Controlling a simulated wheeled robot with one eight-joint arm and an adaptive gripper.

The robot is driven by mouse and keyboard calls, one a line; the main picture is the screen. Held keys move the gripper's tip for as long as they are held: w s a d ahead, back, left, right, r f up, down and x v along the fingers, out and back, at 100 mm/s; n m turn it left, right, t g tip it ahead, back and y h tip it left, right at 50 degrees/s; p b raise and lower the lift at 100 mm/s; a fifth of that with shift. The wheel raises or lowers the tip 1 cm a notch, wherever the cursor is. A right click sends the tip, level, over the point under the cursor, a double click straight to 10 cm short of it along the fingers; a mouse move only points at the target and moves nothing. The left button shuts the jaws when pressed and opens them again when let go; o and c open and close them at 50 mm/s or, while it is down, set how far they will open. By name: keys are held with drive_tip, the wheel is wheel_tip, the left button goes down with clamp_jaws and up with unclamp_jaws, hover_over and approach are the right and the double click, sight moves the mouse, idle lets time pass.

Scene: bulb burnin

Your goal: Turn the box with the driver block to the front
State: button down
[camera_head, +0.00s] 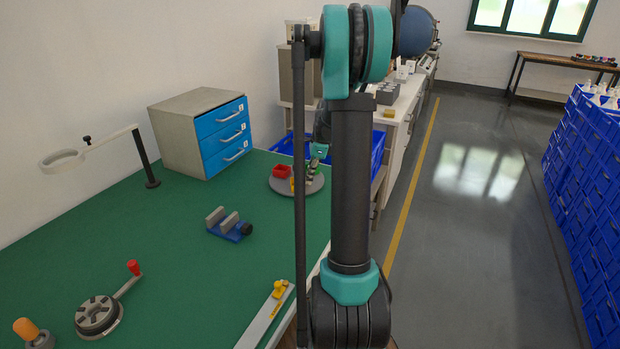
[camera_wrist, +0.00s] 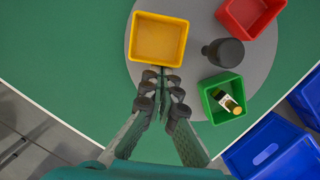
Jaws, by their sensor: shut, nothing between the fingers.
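A round grey turntable (camera_wrist: 200,110) lies on the green bench top and also shows in the head view (camera_head: 316,187). On it are a yellow box (camera_wrist: 160,40), a red box (camera_wrist: 248,16) and a green box (camera_wrist: 222,112), around a dark knob (camera_wrist: 224,52). The yellow box looks empty, as does the visible part of the red one. The green box holds a small dark block with a white label and a gold part (camera_wrist: 230,102), perhaps the driver block. My gripper (camera_wrist: 166,78) is shut and empty, its tips just beside the yellow box's near edge; contact is unclear.
Blue bins (camera_wrist: 268,148) stand off the bench edge beside the turntable. A drawer cabinet (camera_head: 190,125), a ring on a stand (camera_head: 65,160), a blue-and-grey vise (camera_head: 229,224) and a crank plate (camera_head: 98,315) stand on the bench. Bare green surface lies between them.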

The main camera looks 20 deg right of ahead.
sight(288, 188)
drive_tip(key=shift+s+a+m, duration=0.1)
drive_tip(key=shift+a+m, duration=0.15)
drive_tip(key=shift+m, duration=0.15)
drive_tip(key=shift+s+a+m+t, duration=0.1)
drive_tip(key=shift+a+m+t, duration=0.1)
drive_tip(key=shift+a+m, duration=0.4)
drive_tip(key=shift+s+a+m+t, duration=0.1)
drive_tip(key=shift+a+m+t, duration=0.15)
drive_tip(key=shift+m, duration=0.65)
drive_tip(key=shift+w+a+m+t+h, duration=0.15)
drive_tip(key=shift+a+m+h, duration=0.1)
drive_tip(key=shift+a+m, duration=0.45)
drive_tip(key=shift+s+a+m+t+h, duration=0.1)
drive_tip(key=shift+a+m+h, duration=0.25)
drive_tip(key=shift+m, duration=0.65)
drive_tip(key=shift+w+a, duration=0.2)
drive_tip(key=shift+a, duration=0.3)
drive_tip(key=shift+w+a, duration=0.2)
drive_tip(key=shift+a, duration=0.25)
drive_tip(key=shift+w+a, duration=0.3)
drive_tip(key=shift+a, duration=0.15)
